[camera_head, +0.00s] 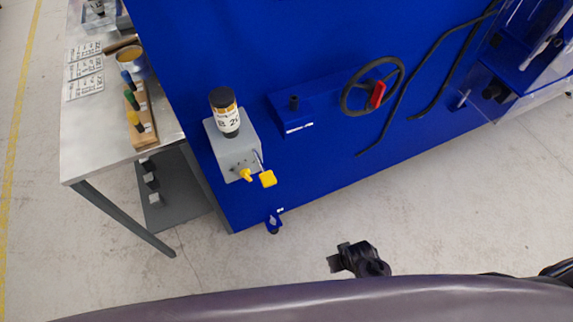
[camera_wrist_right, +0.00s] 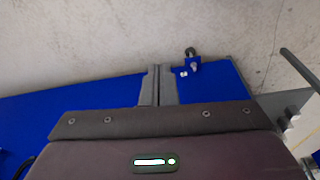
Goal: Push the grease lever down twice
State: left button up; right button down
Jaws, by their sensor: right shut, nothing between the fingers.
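The grey grease unit (camera_head: 237,152) is fixed to the blue machine in the head view. A black cartridge with a white and yellow label (camera_head: 224,115) stands on its top. The lever cannot be made out in that view. My left gripper is not in view.
A small blue bracket (camera_head: 273,222) juts from the machine's lower edge; it also shows in the wrist view (camera_wrist_right: 193,65). A black handwheel (camera_head: 372,86) with a red handle is at right. A metal table (camera_head: 100,150) stands at left. Bare floor (camera_head: 420,210) lies around my gripper.

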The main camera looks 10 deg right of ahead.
jog(key=w+a+r+n+t+p, duration=0.1)
jog(key=w+r+p, duration=0.25)
jog(key=r, duration=0.95)
jog(key=w+a+r+t+p, duration=0.1)
jog(key=w+r+p, duration=0.25)
jog(key=r, duration=0.95)
pick_arm(q)
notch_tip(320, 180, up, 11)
jog(key=p, duration=0.3)
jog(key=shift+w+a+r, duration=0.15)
pick_arm(e)
notch_tip(320, 180, up, 19)
jog(key=n+y, duration=0.8)
jog(key=n, duration=1)
send_over(273, 179)
jog(key=shift+f, duration=0.15)
notch_tip(273, 179, down, 8)
jog(key=b, duration=0.8)
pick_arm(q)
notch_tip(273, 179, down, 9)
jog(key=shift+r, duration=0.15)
pick_arm(e)
jog(key=shift+f, duration=0.3)
